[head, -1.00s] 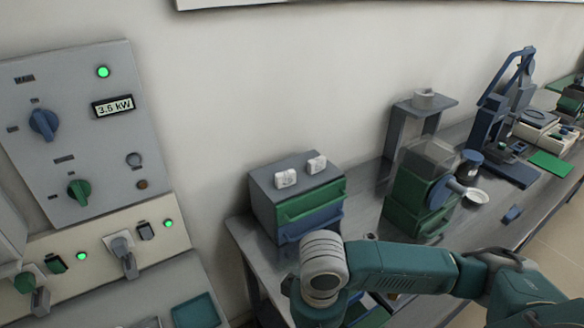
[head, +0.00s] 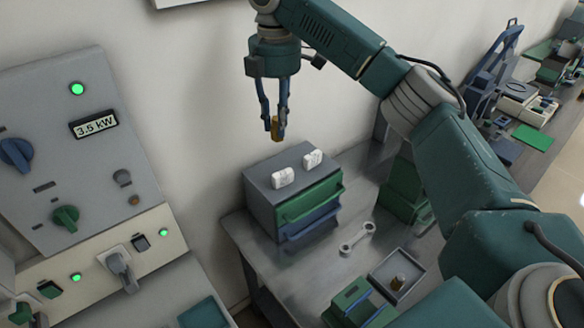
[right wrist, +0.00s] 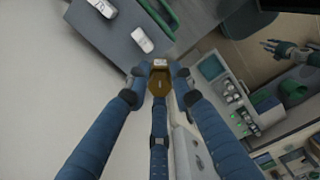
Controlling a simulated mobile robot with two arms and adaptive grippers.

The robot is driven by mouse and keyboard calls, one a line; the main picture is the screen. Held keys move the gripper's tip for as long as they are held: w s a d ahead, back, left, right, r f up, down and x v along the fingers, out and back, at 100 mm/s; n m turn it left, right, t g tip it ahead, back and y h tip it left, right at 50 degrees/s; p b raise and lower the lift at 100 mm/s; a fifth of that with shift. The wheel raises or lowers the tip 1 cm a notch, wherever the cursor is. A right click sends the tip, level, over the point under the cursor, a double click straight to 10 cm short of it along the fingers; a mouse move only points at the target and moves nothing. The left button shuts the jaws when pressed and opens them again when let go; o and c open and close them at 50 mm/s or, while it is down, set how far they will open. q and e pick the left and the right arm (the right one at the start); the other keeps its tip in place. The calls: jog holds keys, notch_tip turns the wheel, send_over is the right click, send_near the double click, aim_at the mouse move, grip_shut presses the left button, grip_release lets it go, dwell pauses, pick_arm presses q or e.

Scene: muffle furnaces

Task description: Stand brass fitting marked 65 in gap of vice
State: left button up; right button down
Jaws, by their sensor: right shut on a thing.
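My right gripper (head: 272,128) hangs in the air above the small drawer cabinet, fingers pointing down. It is shut on a brass fitting (head: 277,126), which also shows between the fingertips in the right wrist view (right wrist: 160,83). The mark on the fitting is too small to read. A green block with parallel raised parts (head: 352,302), perhaps the vice, stands on the bench at the bottom of the head view, partly cut off by my arm; its gap is not clear. A teal gripper, apparently my left (right wrist: 280,50), shows small in the right wrist view.
Two white pieces (head: 283,177) lie on the drawer cabinet (head: 262,205). A control panel (head: 45,150) stands at left.

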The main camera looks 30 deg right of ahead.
jog(key=shift+f, duration=0.9)
notch_tip(320, 180, down, 4)
jog(key=shift+d+f+p, duration=0.1)
jog(key=shift+p, duration=0.65)
notch_tip(320, 180, down, 9)
jog(key=shift+f+p, duration=0.1)
jog(key=shift+p, duration=1.1)
notch_tip(320, 180, down, 3)
jog(key=shift+f+p, duration=0.2)
jog(key=shift+p, duration=0.4)
pick_arm(q)
jog(key=r, duration=0.1)
jog(key=w+r, duration=0.1)
jog(key=r, duration=0.1)
jog(key=w+r, duration=0.1)
jog(key=r, duration=0.1)
jog(key=shift+a+r, duration=0.15)
pick_arm(e)
jog(key=shift+f, duration=0.4)
jog(key=shift+f, duration=0.1)
jog(key=c, duration=1.8)
grip_release()
jog(key=shift+o, duration=0.2)
